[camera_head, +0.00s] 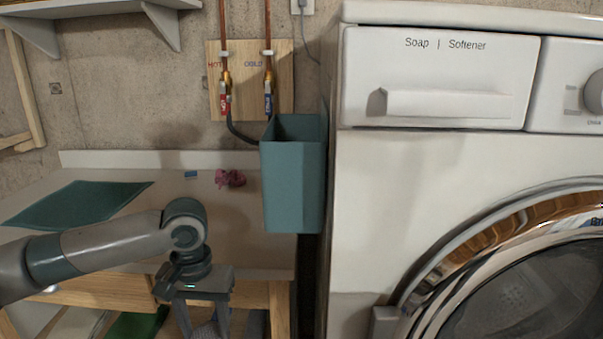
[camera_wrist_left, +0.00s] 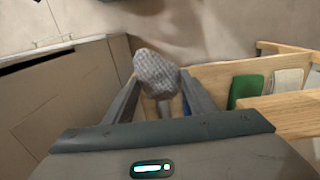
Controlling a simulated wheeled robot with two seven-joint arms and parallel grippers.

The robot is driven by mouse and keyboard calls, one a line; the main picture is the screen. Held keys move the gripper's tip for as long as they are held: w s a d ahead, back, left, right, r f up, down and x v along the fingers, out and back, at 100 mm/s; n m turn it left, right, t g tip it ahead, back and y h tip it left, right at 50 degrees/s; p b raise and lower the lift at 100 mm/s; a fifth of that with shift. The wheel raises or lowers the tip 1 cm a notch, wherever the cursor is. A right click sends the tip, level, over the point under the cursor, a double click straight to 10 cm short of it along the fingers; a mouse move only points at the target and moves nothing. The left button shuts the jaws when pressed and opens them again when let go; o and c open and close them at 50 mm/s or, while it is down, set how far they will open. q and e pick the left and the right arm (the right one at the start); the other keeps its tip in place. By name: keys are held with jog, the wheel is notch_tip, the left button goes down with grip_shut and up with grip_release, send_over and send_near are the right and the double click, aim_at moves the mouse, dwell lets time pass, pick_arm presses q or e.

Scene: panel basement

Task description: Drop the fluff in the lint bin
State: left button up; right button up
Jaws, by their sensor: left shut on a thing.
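The grey, mottled piece of fluff (camera_wrist_left: 156,70) is between the fingers of my left gripper (camera_wrist_left: 160,100) in the left wrist view. In the head view my left gripper (camera_head: 207,318) points down in front of the table's front edge, shut on the fluff (camera_head: 204,331), which shows partly at the bottom edge. The lint bin (camera_head: 291,190) is a tall teal open-topped box beside the washing machine. My left gripper is below and to the left of it, apart from it. The bin's inside bottom is hidden. My right gripper is not in view.
The white washing machine (camera_head: 440,175) fills the right side. Copper pipes with valves (camera_head: 268,90) and a hose are behind the bin.

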pick_arm(q)
jog(key=shift+w, duration=0.4)
jog(key=shift+r, duration=0.15)
